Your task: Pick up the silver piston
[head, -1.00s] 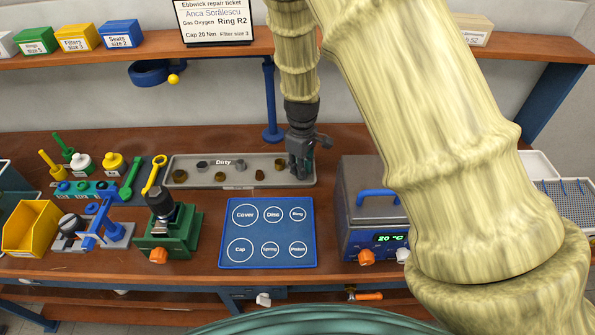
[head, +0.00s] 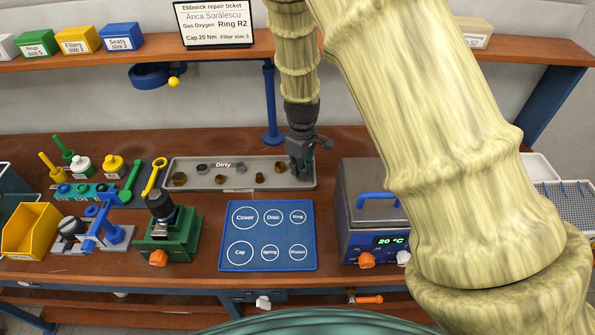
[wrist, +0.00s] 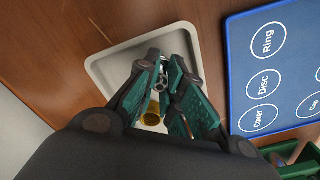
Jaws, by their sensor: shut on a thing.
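The dirty tray (head: 210,187) is a long grey tray at the back of the bench. My gripper (head: 300,172) is low over its right end, pointing down. In the wrist view my gripper (wrist: 162,82) is shut on a small silver-grey part, the silver piston (wrist: 161,79), whose end shows between the fingertips. The fingers hide most of it. In the head view the piston is hidden by the fingers. A brass-coloured part (wrist: 152,113) lies in the tray close beside the fingers.
Several brass and grey parts, such as a brass one (head: 259,178), lie along the tray. A blue mat (head: 268,257) with labelled circles is in front and empty. A grey box with a temperature display (head: 372,215) stands close on the right. A green fixture (head: 175,240) is left.

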